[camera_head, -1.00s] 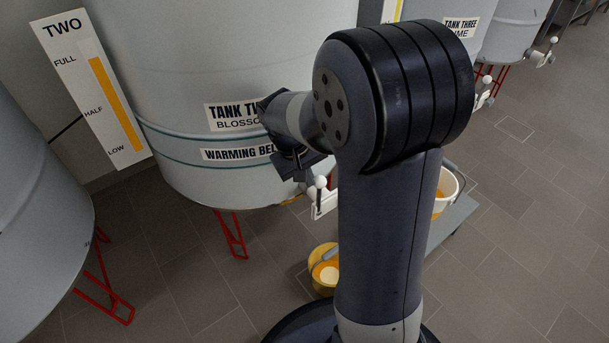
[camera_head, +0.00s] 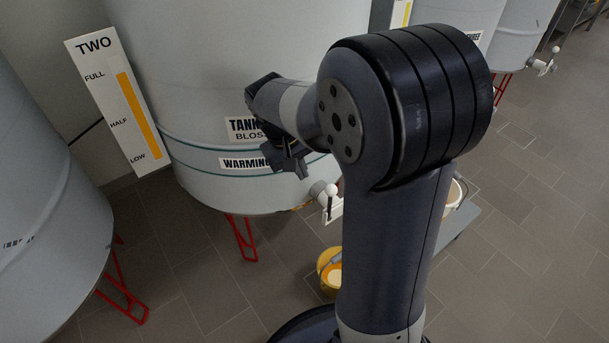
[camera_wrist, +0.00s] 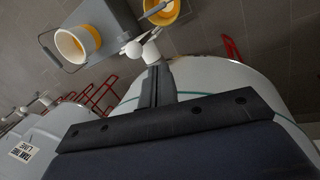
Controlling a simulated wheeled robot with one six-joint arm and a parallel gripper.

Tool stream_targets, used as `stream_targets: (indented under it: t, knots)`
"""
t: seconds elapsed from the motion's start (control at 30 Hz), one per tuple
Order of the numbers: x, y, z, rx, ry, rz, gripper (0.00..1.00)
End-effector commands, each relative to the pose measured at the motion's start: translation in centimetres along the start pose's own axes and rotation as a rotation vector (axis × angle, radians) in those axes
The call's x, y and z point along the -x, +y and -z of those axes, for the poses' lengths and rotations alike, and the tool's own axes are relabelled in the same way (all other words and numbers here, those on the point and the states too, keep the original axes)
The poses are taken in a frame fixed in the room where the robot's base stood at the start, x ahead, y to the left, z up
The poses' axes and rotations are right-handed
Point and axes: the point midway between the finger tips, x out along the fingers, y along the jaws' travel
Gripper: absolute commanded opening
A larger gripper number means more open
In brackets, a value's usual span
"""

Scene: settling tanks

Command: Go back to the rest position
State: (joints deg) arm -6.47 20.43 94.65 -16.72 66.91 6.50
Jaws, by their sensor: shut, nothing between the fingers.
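My gripper (camera_head: 287,163) is in front of the grey tank labelled TANK TWO (camera_head: 200,100) in the head view, partly hidden by my own arm. It also shows in the wrist view (camera_wrist: 155,72), where its fingers are together with nothing between them. The tank's white valve with its ball-topped lever (camera_head: 331,198) is just below and right of the gripper in the head view. In the wrist view the valve (camera_wrist: 148,48) shows beyond the fingertips. I cannot tell the gap between them.
A yellow container (camera_head: 330,272) stands on the floor below the valve. A white bucket with orange content (camera_wrist: 78,44) stands on a grey cart (camera_wrist: 112,20). Another grey tank (camera_head: 45,200) on red legs is at the left. Tiled floor (camera_head: 530,220) at the right is clear.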

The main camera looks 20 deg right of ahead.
Motion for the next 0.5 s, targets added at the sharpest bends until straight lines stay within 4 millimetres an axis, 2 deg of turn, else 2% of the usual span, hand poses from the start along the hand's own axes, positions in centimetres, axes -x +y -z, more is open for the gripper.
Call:
stream_targets:
  t: [0.03,0.2,0.5]
  knots:
    - [1.1,0.1,0.0,0.0,0.001,0.0,0.0]
    - [2.4,0.2,0.0,0.0,-0.001,0.0,0.0]
    - [2.6,0.2,0.0,0.0,-0.001,0.0,0.0]
